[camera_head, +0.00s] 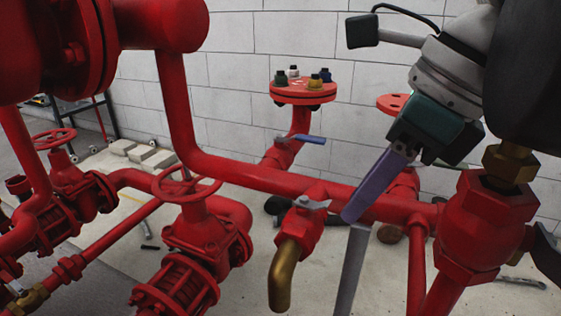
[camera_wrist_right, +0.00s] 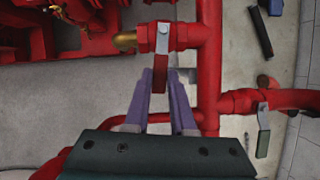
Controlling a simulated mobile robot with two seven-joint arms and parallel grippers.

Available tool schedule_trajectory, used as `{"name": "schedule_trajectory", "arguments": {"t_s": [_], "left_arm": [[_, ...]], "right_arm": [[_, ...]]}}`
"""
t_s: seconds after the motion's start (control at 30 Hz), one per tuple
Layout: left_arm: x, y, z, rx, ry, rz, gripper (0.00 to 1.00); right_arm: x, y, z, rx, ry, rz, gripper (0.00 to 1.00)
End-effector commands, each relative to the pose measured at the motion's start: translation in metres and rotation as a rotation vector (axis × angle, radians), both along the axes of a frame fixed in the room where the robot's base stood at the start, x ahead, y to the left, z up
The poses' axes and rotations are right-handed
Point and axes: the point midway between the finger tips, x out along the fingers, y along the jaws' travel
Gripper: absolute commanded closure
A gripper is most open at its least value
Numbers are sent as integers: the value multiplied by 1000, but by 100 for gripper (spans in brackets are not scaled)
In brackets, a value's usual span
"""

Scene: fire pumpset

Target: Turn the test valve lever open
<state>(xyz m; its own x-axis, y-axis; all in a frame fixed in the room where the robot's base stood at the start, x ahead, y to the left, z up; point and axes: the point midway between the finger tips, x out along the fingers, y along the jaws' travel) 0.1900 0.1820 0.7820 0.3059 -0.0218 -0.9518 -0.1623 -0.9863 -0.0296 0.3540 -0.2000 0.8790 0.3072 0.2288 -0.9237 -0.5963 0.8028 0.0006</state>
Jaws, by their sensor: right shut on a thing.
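The test valve (camera_head: 303,225) is a red body on the red pipe, with a brass spout (camera_head: 282,275) hanging down. Its lever has a silver plate (camera_head: 312,203) on top; in the wrist view the lever (camera_wrist_right: 163,40) runs from the valve toward me, ending in a red grip. My right gripper (camera_head: 352,215) has purple fingers, reaching down from the upper right in the head view. In the wrist view the gripper (camera_wrist_right: 160,78) is shut on the lever's red grip, one finger on each side. In the head view a finger hides the grip. My left gripper is not in view.
A blue lever (camera_head: 310,139) sits on a pipe behind, below a red flange (camera_head: 302,92) with coloured pieces on it. A red handwheel valve (camera_head: 190,190) stands left. A brass-collared red fitting (camera_head: 485,220) is close on the right. A grey block wall (camera_head: 240,110) closes the back.

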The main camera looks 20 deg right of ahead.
Motion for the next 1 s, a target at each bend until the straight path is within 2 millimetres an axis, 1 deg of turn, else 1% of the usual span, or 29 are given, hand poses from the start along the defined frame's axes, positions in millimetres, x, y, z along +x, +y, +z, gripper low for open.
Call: {"name": "schedule_trajectory", "arguments": {"t_s": [0.03, 0.07, 0.3, 0.57, 0.67, 0.7, 0.8, 0.87, 1.0], "left_arm": [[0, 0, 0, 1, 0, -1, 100], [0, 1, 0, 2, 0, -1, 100], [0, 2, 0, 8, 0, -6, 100], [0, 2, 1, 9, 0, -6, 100], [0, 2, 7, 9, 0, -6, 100], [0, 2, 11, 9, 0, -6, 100], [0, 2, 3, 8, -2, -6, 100], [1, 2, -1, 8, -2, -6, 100], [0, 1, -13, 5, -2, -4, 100]], "right_arm": [[0, 0, 1, 0, -1, 1, 100], [0, 0, 1, 0, -1, 1, 74], [0, 0, 0, 0, 0, 1, 46], [0, -1, 1, 0, 0, 1, 46], [-2, -2, 9, -2, -2, 1, 46], [-4, -3, 15, -2, -2, 2, 46], [-15, -13, 8, -5, 2, -1, 46], [-24, -19, 8, -7, 2, 0, 46], [-44, -34, 6, -9, 3, 2, 46]]}}
